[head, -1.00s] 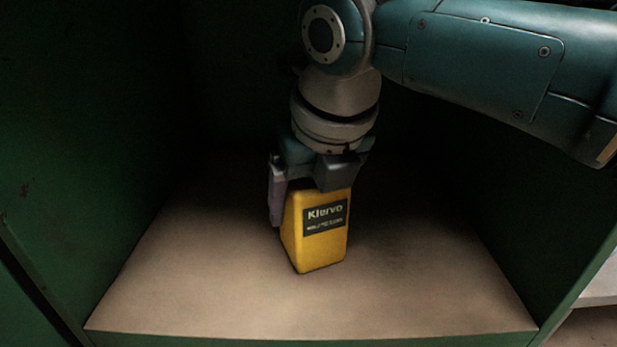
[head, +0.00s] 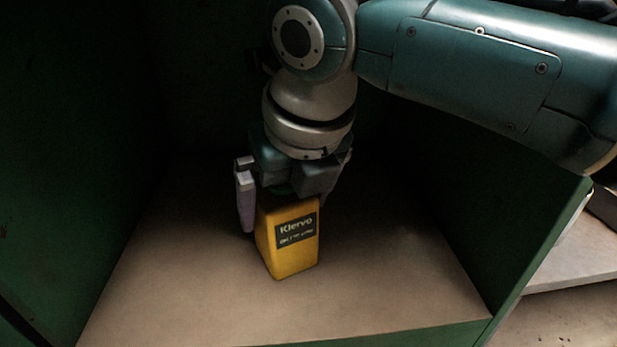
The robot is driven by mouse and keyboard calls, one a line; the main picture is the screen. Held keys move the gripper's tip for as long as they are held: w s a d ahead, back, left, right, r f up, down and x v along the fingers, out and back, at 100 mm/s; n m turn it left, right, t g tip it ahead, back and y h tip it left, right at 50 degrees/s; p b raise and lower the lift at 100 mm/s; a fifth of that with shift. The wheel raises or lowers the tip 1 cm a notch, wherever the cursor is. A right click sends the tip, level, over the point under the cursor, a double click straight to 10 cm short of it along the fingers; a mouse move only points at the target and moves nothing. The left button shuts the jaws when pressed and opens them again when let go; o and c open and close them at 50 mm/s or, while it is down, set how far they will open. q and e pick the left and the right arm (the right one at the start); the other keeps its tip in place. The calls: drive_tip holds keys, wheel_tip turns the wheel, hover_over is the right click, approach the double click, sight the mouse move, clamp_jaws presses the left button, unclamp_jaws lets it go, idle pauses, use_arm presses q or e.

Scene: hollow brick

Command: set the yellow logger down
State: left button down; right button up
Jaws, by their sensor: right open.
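The yellow logger (head: 293,251), a box with a dark "Klervo" label, stands upright on the tan floor of a green compartment. My right gripper (head: 284,203) is above it, pointing down, and is open. One finger shows to the left of the logger's top, with a small gap between them. The other finger is mostly hidden behind the gripper body. The logger's upper back is hidden by the gripper. My left gripper is not in view.
Green walls (head: 70,150) rise on the left, back and right of the compartment floor (head: 190,290). A green lip (head: 440,338) runs along the front. Bare floor lies around the logger. A pale surface (head: 575,250) lies outside at right.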

drive_tip(key=s+d+p, duration=0.1)
drive_tip(key=s+p, duration=0.1)
drive_tip(key=s, duration=0.1)
drive_tip(key=s+d+p, duration=0.1)
drive_tip(key=s+p, duration=0.2)
drive_tip(key=s, duration=0.1)
drive_tip(key=s+d+p, duration=0.2)
drive_tip(key=s, duration=0.1)
drive_tip(key=shift+s+d+f, duration=0.1)
drive_tip(key=shift+s, duration=0.15)
drive_tip(key=s+a+r+m+y, duration=0.1)
drive_tip(key=s+r+m, duration=0.15)
drive_tip(key=m, duration=0.55)
drive_tip(key=s+a+r+m+y, duration=0.1)
drive_tip(key=s+m, duration=0.3)
drive_tip(key=m, duration=0.5)
drive_tip(key=s+d+m+h, duration=0.1)
drive_tip(key=s+d+m, duration=0.3)
drive_tip(key=d+m, duration=0.3)
drive_tip(key=s+d+r+m+h, duration=0.1)
drive_tip(key=s+d+m, duration=0.4)
drive_tip(key=m, duration=0.9)
drive_tip(key=d+h, duration=0.1)
drive_tip(key=d, duration=0.2)
drive_tip(key=shift+d+r+m+g+h, duration=0.2)
drive_tip(key=shift+d+m+g+h, duration=0.1)
